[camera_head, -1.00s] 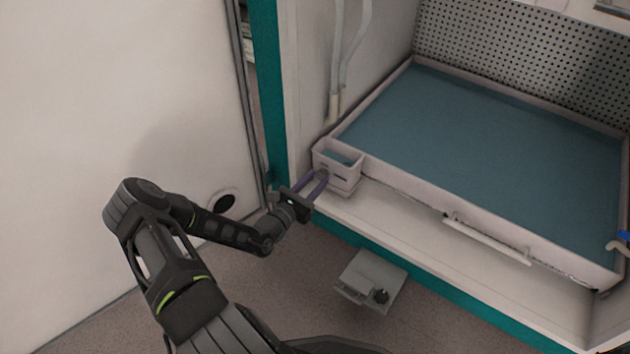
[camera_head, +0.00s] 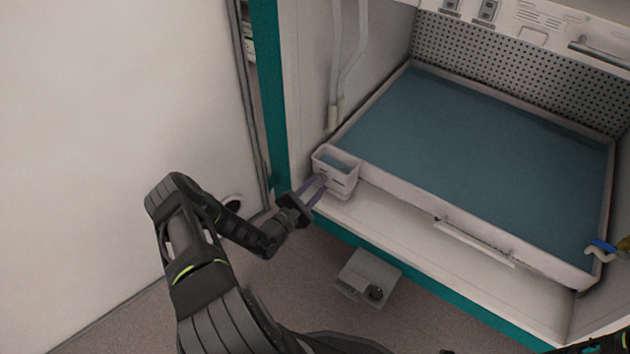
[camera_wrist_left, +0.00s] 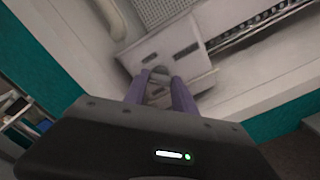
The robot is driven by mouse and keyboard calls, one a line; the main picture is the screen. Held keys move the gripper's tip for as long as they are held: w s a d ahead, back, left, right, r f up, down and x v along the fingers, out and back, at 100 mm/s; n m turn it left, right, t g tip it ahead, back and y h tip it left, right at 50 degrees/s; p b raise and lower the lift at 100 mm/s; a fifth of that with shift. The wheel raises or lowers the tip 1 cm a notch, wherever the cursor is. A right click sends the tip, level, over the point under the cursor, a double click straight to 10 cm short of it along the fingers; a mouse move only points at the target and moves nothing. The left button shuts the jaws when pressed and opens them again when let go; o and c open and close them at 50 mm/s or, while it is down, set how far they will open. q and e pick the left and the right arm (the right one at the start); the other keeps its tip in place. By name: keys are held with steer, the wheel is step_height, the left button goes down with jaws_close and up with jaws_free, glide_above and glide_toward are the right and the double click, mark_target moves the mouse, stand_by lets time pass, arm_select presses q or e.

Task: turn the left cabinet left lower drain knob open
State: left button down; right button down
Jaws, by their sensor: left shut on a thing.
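The left lower drain knob (camera_wrist_left: 160,74) is a small grey knob on the front of a white drain box (camera_head: 336,178). The box sits at the left front corner of the blue-floored tray (camera_head: 400,202). My left gripper (camera_head: 316,184) reaches the box from the left. In the left wrist view its two purple fingers (camera_wrist_left: 160,88) are shut on the knob, one on each side. The fingertips partly cover the knob, so its exact angle is hard to tell.
The white cabinet ledge (camera_head: 400,230) with a teal edge runs below the tray. A grey box with a dark knob (camera_head: 368,278) is near the floor. A blue-handled tap (camera_head: 602,247) is at the right. A white wall panel (camera_head: 90,130) stands left of my arm.

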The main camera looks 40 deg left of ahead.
arm_select(q)
steer(key=m+p, duration=0.2)
steer(key=m, duration=0.2)
steer(key=shift+r+m+p, duration=0.1)
steer(key=shift+m+p, duration=0.2)
steer(key=shift+p, duration=0.05)
steer(key=m+p, duration=0.1)
steer(key=m, duration=0.1)
steer(key=shift+m, duration=0.3)
steer(key=shift+m+p, duration=0.6)
steer(key=shift+m, duration=0.5)
arm_select(e)
steer(key=shift+s+a+r, duration=0.1)
steer(key=shift+s+r, duration=0.1)
steer(key=shift+r, duration=0.75)
steer(key=shift+s+a+r, duration=0.1)
steer(key=shift+s+r, duration=0.1)
steer(key=shift+r, duration=0.75)
steer(key=shift+s+a+r, duration=0.1)
steer(key=shift+s+r, duration=0.1)
steer(key=shift+r, duration=0.75)
arm_select(q)
steer(key=shift+f, duration=0.2)
steer(key=c, duration=1)
jaws_free()
